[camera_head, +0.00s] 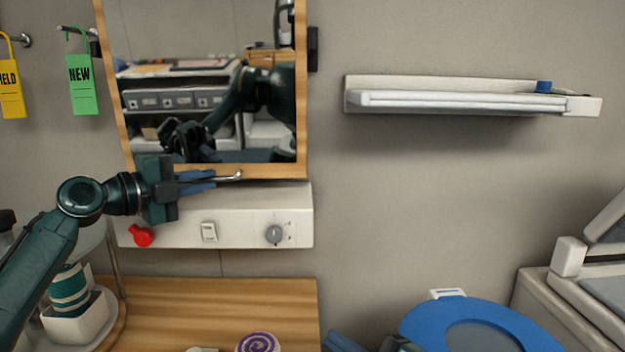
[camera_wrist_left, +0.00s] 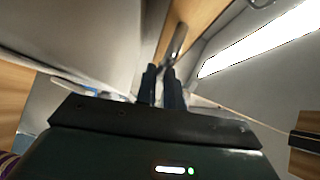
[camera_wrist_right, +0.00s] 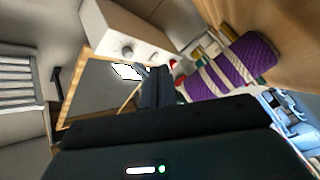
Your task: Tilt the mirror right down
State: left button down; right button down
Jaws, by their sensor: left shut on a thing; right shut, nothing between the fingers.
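The mirror (camera_head: 205,45) has a wooden frame and hangs on the wall at the upper left of the head view. It reflects shelves, binders and my own arm. A thin metal handle (camera_head: 229,178) sits at its lower edge and also shows in the left wrist view (camera_wrist_left: 177,42). My left gripper (camera_head: 212,181) is shut on this handle, reaching in from the left; its fingers show in the left wrist view (camera_wrist_left: 162,85). My right gripper (camera_wrist_right: 157,85) is shut and empty; only part of it shows at the bottom of the head view.
A white panel (camera_head: 185,233) with a red knob, a switch and a grey dial is just below the mirror. A wooden counter (camera_head: 200,300) holds a purple spiral roll (camera_head: 257,342).

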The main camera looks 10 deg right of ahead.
aim_at(298, 172)
jog(key=w+d+r+n, duration=0.3)
jog(key=w+r+n, duration=0.15)
jog(key=r, duration=0.35)
jog(key=w+d+r+n, duration=0.2)
jog(key=w+r+n, duration=0.25)
jog(key=r, duration=0.45)
jog(key=shift+m+y, duration=0.3)
jog(key=shift+y, duration=0.1)
jog(key=x, duration=0.4)
jog(key=w+d+x, duration=0.1)
jog(key=x, duration=0.3)
jog(key=d+x, duration=0.1)
jog(key=x, duration=0.3)
jog(key=shift+w, duration=0.2)
jog(key=shift+w+d+r, duration=0.1)
jog(key=shift+w+d, duration=0.05)
jog(key=shift+w, duration=0.7)
